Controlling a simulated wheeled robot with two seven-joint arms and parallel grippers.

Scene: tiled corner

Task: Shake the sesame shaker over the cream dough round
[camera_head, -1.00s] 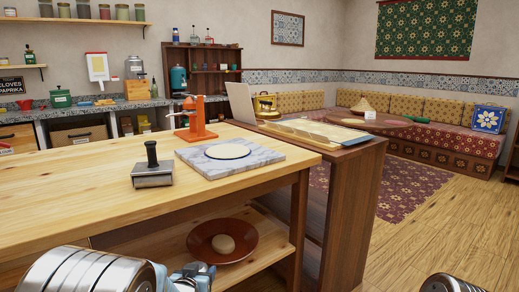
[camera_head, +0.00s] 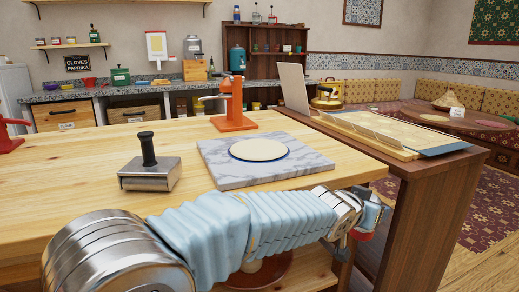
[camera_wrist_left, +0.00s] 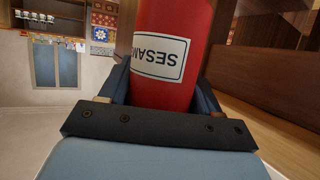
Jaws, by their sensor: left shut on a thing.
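The cream dough round (camera_head: 258,150) lies flat on the grey marble slab (camera_head: 222,174) on the wooden bench. My left gripper (camera_head: 368,212) is beyond the bench's right front corner, to the right of the slab and lower in the picture. In the left wrist view my left gripper (camera_wrist_left: 162,88) is shut on the red sesame shaker (camera_wrist_left: 172,25), with a finger on each side. Its white label reads upside down, and its ends are out of that view. Only a bit of red shows at the gripper in the head view. My right gripper is out of view.
A metal block with a black handle (camera_head: 149,166) stands left of the slab. An orange press (camera_head: 234,105) stands behind the slab. A side counter (camera_head: 400,150) with a tray on top adjoins the bench at the right. The bench's left front is clear.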

